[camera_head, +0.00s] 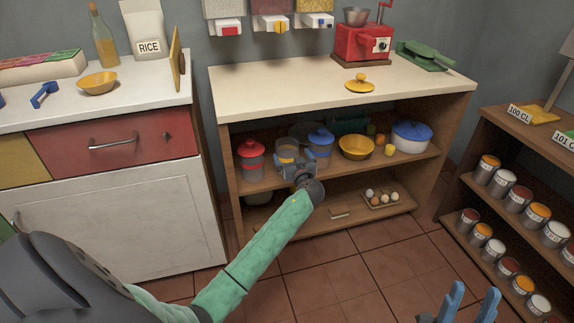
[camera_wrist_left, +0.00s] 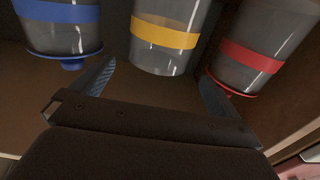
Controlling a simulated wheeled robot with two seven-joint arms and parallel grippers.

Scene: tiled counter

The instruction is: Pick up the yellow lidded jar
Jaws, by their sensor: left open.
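The yellow jar (camera_head: 287,154) is clear with a yellow band and stands on the middle shelf, partly hidden by my left gripper. In the left wrist view the jar (camera_wrist_left: 164,40) appears upside down, with no lid on its rim. A yellow knobbed lid (camera_head: 359,85) lies on the countertop above. My left gripper (camera_head: 294,168) is open in front of the jar. In the left wrist view its fingers (camera_wrist_left: 155,82) spread to either side of the jar's rim, with nothing held. My right gripper (camera_head: 472,292) shows at the bottom right, blue fingers apart and empty.
A red-lidded jar (camera_head: 250,160) and a blue-lidded jar (camera_head: 320,146) flank the yellow jar closely. A yellow bowl (camera_head: 356,148) and a blue-lidded pot (camera_head: 411,137) stand further right. The countertop (camera_head: 290,88) overhangs the shelf. Eggs (camera_head: 381,196) sit below.

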